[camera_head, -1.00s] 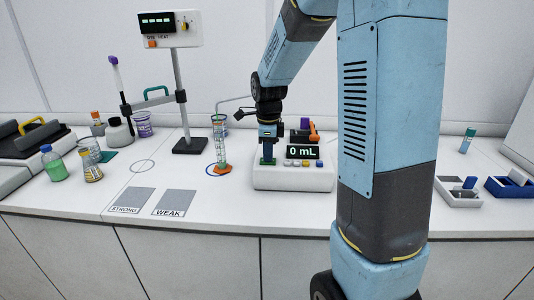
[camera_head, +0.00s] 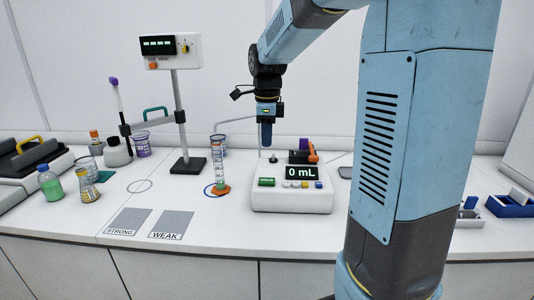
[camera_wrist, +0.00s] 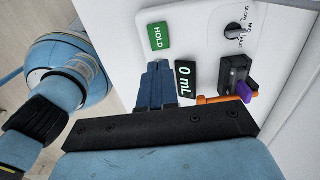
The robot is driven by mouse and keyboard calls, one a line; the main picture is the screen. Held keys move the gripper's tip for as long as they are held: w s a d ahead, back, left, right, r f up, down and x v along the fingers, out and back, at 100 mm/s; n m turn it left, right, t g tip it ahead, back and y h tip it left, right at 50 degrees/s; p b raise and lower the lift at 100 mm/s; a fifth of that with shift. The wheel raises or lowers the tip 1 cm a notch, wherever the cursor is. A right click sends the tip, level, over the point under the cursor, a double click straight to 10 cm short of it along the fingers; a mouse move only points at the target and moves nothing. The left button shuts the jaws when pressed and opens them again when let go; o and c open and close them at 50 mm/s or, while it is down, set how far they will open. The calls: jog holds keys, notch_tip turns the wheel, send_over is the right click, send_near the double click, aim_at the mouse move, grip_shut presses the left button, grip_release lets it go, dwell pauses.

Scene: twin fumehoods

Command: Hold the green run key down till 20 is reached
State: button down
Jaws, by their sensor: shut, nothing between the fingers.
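The white pump box (camera_head: 290,201) stands on the bench. Its display (camera_head: 299,173) reads 0 mL in both views. The green key (camera_head: 267,182) is on its front left; in the wrist view the green key (camera_wrist: 157,37) bears the word HOLD. My gripper (camera_head: 267,147) is shut and empty, above the back of the box and clear of the green key. In the wrist view my gripper's fingertips (camera_wrist: 158,66) appear just below the key in the picture, with the key fully visible. A graduated cylinder (camera_head: 219,166) with an orange foot stands left of the box.
A dial (camera_wrist: 234,31) marked SLOW and FAST is on the box, near a black, orange and purple part (camera_head: 304,153). A stand (camera_head: 183,125) is at left. STRONG (camera_head: 128,222) and WEAK (camera_head: 172,225) pads lie in front.

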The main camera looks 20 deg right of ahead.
aim_at(266, 180)
jog(key=shift+r, duration=0.85)
jog(key=shift+w+r, duration=0.15)
jog(key=shift+r, duration=0.25)
dwell(1.0)
jog(key=shift+f, duration=0.1)
notch_tip(266, 180, down, 14)
jog(key=shift+r, duration=0.25)
jog(key=shift+f, duration=0.2)
dwell(0.5)
